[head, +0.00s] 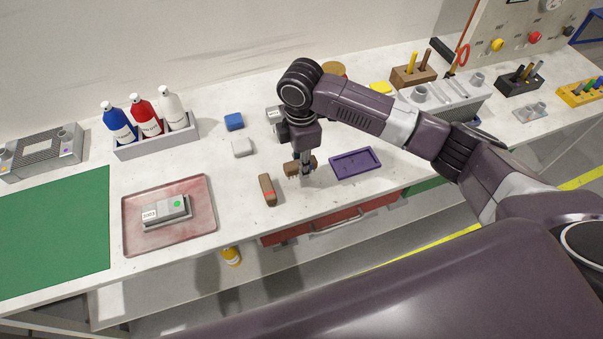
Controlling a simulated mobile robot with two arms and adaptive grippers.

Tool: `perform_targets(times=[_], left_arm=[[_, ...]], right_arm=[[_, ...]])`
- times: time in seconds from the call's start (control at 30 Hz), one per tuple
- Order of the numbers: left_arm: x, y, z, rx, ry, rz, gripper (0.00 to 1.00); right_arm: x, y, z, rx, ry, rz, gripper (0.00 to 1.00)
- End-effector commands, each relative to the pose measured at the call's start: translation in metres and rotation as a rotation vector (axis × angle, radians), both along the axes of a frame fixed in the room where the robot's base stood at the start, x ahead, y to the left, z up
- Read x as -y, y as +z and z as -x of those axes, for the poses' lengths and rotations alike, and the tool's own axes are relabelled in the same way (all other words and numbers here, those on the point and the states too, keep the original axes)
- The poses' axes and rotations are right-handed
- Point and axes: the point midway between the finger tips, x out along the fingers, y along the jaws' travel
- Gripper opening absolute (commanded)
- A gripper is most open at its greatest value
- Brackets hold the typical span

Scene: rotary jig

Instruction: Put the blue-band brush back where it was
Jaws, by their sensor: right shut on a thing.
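My right gripper (306,172) points down over the white bench, near its front edge. It is shut on a brown wooden brush (291,168), which lies across the fingers at or just above the bench top. The fingers hide part of this brush, and I cannot make out a blue band on it. A second brown brush (267,190) with a red mark lies on the bench just left of the gripper, apart from it. My left gripper is not in view.
A purple tray (355,163) lies close to the right of the gripper. A white block (242,148) and a blue block (234,121) lie behind left. A reddish tray (202,240) holds a grey device. A bottle rack (155,148) stands at the back left.

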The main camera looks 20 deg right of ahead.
Motion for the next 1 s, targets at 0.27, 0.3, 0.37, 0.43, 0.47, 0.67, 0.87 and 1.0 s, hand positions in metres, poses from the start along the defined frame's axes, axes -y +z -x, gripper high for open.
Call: perform_targets(times=[0.27,0.3,0.37,0.43,0.47,0.67,0.87,1.0], left_arm=[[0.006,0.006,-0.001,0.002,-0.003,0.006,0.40],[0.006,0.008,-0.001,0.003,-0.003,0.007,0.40],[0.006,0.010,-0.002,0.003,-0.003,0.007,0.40],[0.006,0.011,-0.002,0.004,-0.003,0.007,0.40],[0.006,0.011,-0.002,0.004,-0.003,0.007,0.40],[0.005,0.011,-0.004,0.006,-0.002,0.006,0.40],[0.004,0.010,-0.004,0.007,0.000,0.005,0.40],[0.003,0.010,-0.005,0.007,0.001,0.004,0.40]], right_arm=[[0.000,-0.028,0.001,-0.003,0.000,0.001,0.01],[0.000,-0.035,0.001,-0.004,-0.001,0.000,0.01],[-0.001,-0.044,0.001,-0.002,0.000,0.000,0.01],[-0.001,-0.052,0.000,-0.001,0.001,-0.001,0.01],[-0.001,-0.055,0.000,-0.001,0.001,-0.001,0.01],[-0.001,-0.058,0.000,0.001,0.001,0.000,0.01],[0.000,-0.061,0.000,0.000,0.000,-0.001,0.01],[0.000,-0.061,0.000,0.001,0.001,0.000,0.33]])
